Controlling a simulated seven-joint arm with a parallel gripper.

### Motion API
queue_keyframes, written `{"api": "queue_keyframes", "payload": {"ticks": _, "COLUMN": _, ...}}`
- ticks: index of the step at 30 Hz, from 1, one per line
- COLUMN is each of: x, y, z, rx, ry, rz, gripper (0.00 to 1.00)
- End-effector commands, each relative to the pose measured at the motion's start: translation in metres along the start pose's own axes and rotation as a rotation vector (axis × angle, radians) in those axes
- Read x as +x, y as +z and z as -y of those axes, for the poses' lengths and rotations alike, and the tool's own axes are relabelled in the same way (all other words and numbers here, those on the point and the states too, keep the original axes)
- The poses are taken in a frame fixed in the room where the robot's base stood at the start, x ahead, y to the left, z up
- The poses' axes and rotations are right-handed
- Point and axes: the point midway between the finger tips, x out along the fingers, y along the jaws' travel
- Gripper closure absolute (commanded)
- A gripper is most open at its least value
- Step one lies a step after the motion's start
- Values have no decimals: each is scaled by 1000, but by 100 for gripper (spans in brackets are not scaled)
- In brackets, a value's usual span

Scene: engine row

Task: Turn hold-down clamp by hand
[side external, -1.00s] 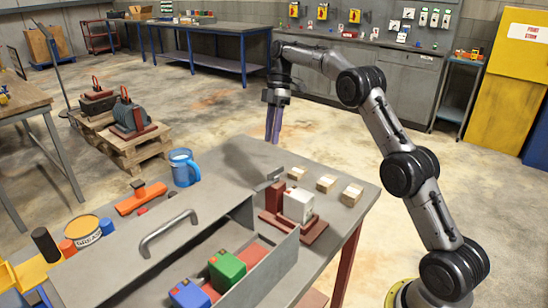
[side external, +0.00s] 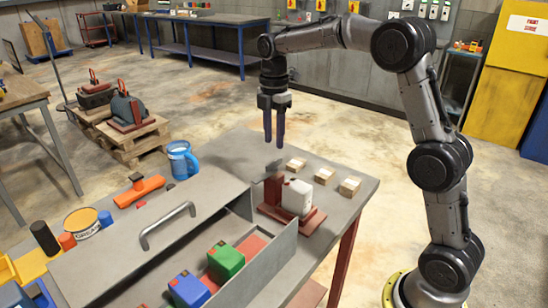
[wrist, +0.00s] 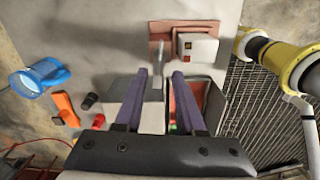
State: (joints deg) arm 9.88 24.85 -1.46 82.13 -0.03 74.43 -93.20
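The hold-down clamp's grey lever (side external: 273,171) stands on a dark red fixture (side external: 277,191) near the table's right end. A white block-like part (side external: 297,197) sits on the red base beside it. The lever also shows in the wrist view (wrist: 160,52), ahead of and roughly between my fingertips. My gripper (side external: 274,143) points down, just above and behind the lever in the side view, and appears apart from it. In the wrist view, my gripper (wrist: 159,74) has its two purple fingers apart with nothing between them.
Several small wooden blocks (side external: 324,175) lie behind the fixture. In front is an open grey box (side external: 262,268) with green and blue parts. A grey lid or panel with a handle (side external: 167,225) lies left. A blue mug (side external: 182,160) stands at the table's back left.

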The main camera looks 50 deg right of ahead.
Motion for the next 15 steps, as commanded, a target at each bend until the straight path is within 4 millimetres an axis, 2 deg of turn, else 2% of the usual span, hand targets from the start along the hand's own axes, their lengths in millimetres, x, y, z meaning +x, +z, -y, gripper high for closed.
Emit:
{"api": "queue_keyframes", "payload": {"ticks": 1, "x": 11, "y": 0, "z": 1, "rx": 0, "ry": -5, "rz": 0, "gripper": 61}}
{"api": "queue_keyframes", "payload": {"ticks": 6, "x": 41, "y": 0, "z": 1, "rx": 1, "ry": -4, "rz": -1, "gripper": 61}}
{"api": "queue_keyframes", "payload": {"ticks": 15, "x": 66, "y": 0, "z": 0, "rx": 1, "ry": -2, "rz": -1, "gripper": 61}}
